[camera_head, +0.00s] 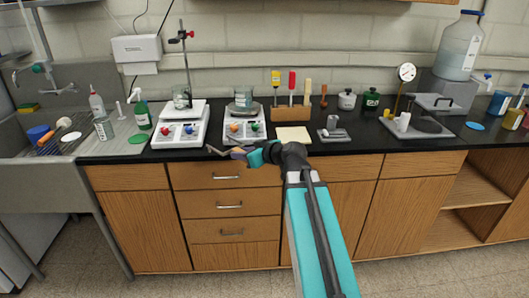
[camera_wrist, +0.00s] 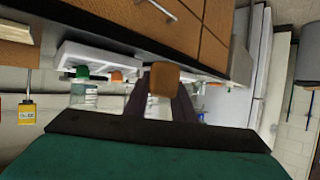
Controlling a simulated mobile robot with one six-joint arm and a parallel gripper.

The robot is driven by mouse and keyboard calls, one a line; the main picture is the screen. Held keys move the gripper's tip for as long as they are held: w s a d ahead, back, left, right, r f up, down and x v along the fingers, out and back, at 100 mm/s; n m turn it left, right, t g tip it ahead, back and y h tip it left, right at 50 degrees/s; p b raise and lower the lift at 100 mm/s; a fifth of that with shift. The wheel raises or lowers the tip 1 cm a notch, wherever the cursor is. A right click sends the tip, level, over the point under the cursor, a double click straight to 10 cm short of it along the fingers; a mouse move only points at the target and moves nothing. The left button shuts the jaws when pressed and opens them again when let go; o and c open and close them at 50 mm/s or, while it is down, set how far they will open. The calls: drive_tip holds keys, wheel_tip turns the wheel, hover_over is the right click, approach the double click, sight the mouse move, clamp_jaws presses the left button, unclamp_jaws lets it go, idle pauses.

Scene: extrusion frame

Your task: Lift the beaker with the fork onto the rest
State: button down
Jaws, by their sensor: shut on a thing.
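Two glass beakers show in the head view: one (camera_head: 181,97) over the left white hotplate-like unit (camera_head: 181,130), beside a rod stand, and one (camera_head: 243,97) on top of the right white unit (camera_head: 244,128). My gripper (camera_head: 258,154) is at the counter's front edge, below and in front of the right unit, apart from both beakers. It is shut on a fork (camera_head: 237,153) with a tan handle, its dark end pointing left. In the wrist view the fork's wooden handle (camera_wrist: 164,79) sits between my dark fingers (camera_wrist: 160,103). I cannot tell which item is the rest.
A wooden holder (camera_head: 283,114) with upright tools and a pale yellow pad (camera_head: 293,137) are right of the units. A red-clamped rod stand (camera_head: 186,60) rises at the left. Bottles and a sink (camera_head: 40,130) lie farther left. A dial gauge (camera_head: 406,73) stands at right.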

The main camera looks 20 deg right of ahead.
drive_tip(key=w+a+r+m+h, duration=0.2)
drive_tip(key=a, duration=0.8)
drive_tip(key=shift+w+d+r+m+t+h, duration=0.2)
drive_tip(key=shift+w+r+m+t+h, duration=0.1)
drive_tip(key=shift+r+m+h, duration=0.25)
drive_tip(key=shift+w+d+r+m+t+h, duration=0.15)
drive_tip(key=shift+w+d+r+m+h, duration=0.15)
drive_tip(key=shift+r+h, duration=0.3)
drive_tip(key=shift+w+d+r+m+t+h, duration=0.15)
drive_tip(key=shift+w+r+m+t+h, duration=0.2)
drive_tip(key=shift+r, duration=0.4)
